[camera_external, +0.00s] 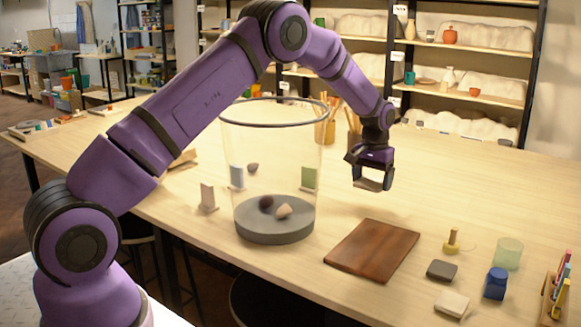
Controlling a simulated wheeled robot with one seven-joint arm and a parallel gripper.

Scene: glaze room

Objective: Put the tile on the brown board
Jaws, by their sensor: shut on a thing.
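My gripper (369,182) is above the table, a little behind the brown board. It is shut on a small pale tile (368,184), which the fingers partly hide. The brown board (372,250) lies flat on the table in front of and below my gripper. Its top is bare. The held tile is in the air, apart from the board.
A tall clear cylinder (270,112) with a grey base and pebbles stands left of the board. Upright tile samples (208,197) stand near it.

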